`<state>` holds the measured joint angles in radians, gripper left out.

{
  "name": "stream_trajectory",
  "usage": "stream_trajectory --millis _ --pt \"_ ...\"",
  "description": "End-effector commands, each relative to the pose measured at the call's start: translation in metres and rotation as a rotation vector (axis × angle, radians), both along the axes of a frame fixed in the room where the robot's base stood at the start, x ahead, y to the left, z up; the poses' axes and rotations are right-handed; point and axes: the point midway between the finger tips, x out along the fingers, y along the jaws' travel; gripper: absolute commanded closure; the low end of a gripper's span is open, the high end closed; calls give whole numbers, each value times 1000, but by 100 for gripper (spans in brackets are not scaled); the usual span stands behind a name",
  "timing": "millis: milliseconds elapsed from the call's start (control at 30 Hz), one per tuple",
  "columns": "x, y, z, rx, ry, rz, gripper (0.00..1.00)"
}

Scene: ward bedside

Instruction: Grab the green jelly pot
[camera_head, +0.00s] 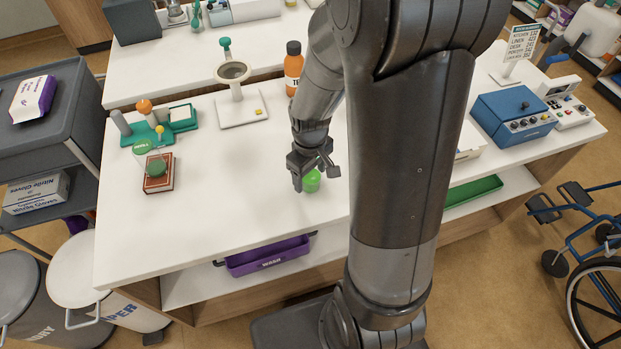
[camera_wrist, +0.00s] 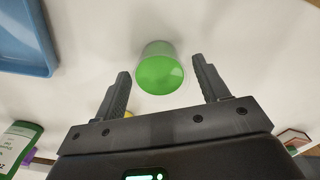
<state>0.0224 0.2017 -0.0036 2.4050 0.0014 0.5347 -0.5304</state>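The green jelly pot (camera_head: 311,181) stands on the white table top, left of my upper arm in the head view. In the wrist view the pot (camera_wrist: 160,70) shows a bright green face and a paler, translucent body. My gripper (camera_head: 315,172) is low over the table right beside the pot, and partly covers it in the head view. In the wrist view my gripper (camera_wrist: 165,80) is open, with one finger on each side of the pot's near end. There are visible gaps between both fingers and the pot. Nothing is held.
An orange bottle (camera_head: 293,68) stands behind my gripper. A white stand (camera_head: 240,108) and a red-brown box (camera_head: 158,173) with a green item on top are to the left. A blue device (camera_head: 514,118) is at right. The table's front left is clear.

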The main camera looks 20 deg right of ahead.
Motion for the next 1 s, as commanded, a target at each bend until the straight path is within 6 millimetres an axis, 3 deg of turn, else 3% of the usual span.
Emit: stream_trajectory --millis 467,767,1000 --pt "0 0 0 0 0 0 71" --pt "0 0 2 0 -1 0 71" --pt "1 0 22 0 -4 0 71"
